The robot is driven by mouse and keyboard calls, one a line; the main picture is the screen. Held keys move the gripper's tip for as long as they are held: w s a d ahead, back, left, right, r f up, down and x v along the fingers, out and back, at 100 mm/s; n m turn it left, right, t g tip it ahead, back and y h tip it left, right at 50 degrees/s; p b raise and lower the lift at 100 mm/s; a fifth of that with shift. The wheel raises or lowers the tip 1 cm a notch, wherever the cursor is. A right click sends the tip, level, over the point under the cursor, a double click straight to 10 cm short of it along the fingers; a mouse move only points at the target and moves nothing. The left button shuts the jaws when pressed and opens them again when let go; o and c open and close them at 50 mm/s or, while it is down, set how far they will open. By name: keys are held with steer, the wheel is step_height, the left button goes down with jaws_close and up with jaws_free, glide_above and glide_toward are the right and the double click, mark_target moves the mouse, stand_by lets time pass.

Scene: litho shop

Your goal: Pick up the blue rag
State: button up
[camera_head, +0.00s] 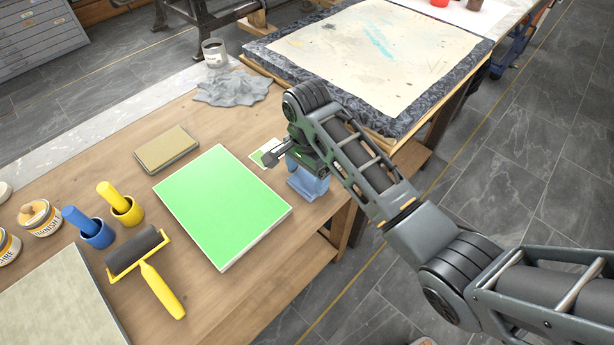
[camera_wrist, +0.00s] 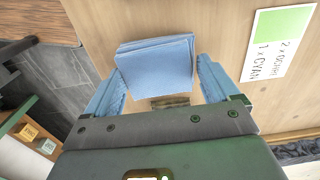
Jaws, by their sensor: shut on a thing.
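The blue rag (camera_head: 307,184) is at the right edge of the wooden table, under my gripper (camera_head: 299,168), which partly hides it. In the wrist view the rag (camera_wrist: 157,52) is a folded light-blue cloth between my gripper's fingertips (camera_wrist: 158,72). Blue also shows along both fingers. My gripper is shut on the rag. I cannot tell for sure whether the rag touches the tabletop.
A card with a green patch (camera_head: 265,152) lies beside the rag. A bright green panel (camera_head: 222,205) is to its left, then a yellow-handled roller (camera_head: 150,265). A grey cloth (camera_head: 232,88) and a metal can (camera_head: 214,53) stand farther back. The wooden table (camera_head: 215,125) ends just right of the rag.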

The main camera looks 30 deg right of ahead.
mark_target(307, 178)
step_height(307, 178, up, 10)
steer(key=p, duration=0.1)
stand_by(0.4)
